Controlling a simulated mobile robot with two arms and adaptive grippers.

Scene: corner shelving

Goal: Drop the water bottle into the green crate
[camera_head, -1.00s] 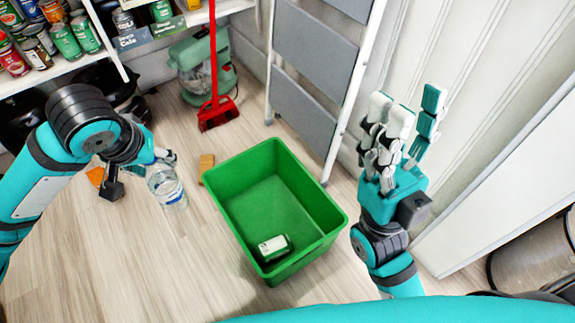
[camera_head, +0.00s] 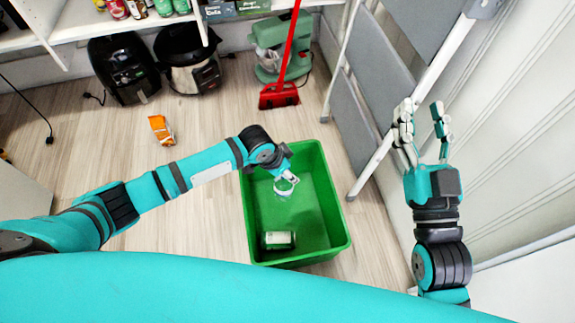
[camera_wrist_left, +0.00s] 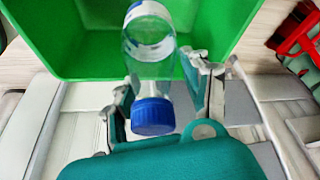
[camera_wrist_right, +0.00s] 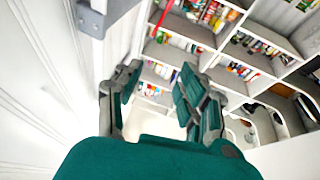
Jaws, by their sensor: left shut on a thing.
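The green crate (camera_head: 335,215) stands on the wood floor in the middle of the head view. A green and white can (camera_head: 279,240) lies inside it near the front. My left gripper (camera_head: 287,178) is over the crate, shut on the clear water bottle (camera_head: 284,188). In the left wrist view the bottle (camera_wrist_left: 150,50) sits between the fingers (camera_wrist_left: 160,95), blue cap towards the wrist, with the green crate (camera_wrist_left: 80,40) beyond it. My right gripper (camera_head: 424,125) is raised to the right of the crate, its fingers apart and empty.
A folded step ladder (camera_head: 400,100) leans right of the crate, close to my right gripper. A red broom (camera_head: 280,95), a green mixer (camera_head: 275,50) and black appliances (camera_head: 125,70) stand behind. An orange packet (camera_head: 161,129) lies on the floor at left.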

